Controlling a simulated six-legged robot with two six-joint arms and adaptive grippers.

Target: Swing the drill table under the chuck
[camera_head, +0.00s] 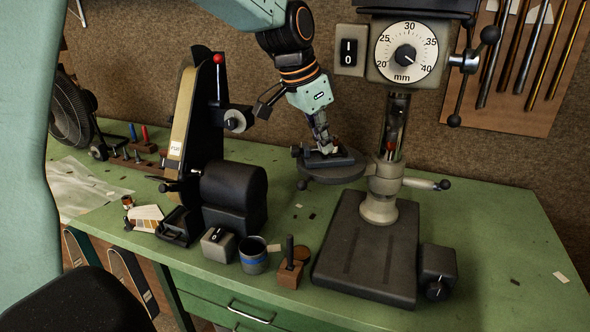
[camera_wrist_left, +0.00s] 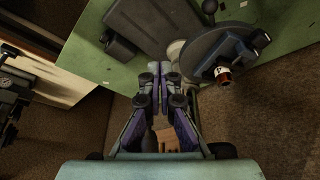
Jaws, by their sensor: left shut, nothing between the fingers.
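The drill table (camera_head: 335,174) is a dark round plate on the drill press column (camera_head: 378,207), swung out to the left of it. A dark vise (camera_head: 340,160) sits on it. The table also shows in the left wrist view (camera_wrist_left: 192,62). The chuck is largely hidden inside a clear guard (camera_head: 396,125) below the drill head, to the right of the table. My left gripper (camera_head: 325,148) is shut and empty, and overlaps the table in the head view. In the left wrist view, its fingertips (camera_wrist_left: 160,72) are beside the table's edge. Contact cannot be told. My right gripper is not in view.
The drill base (camera_head: 365,255) stands on the green bench. A belt sander (camera_head: 215,150) is to the left. A blue-banded cup (camera_head: 253,256) and a wooden block (camera_head: 290,274) stand near the front edge. The bench's right side is mostly free.

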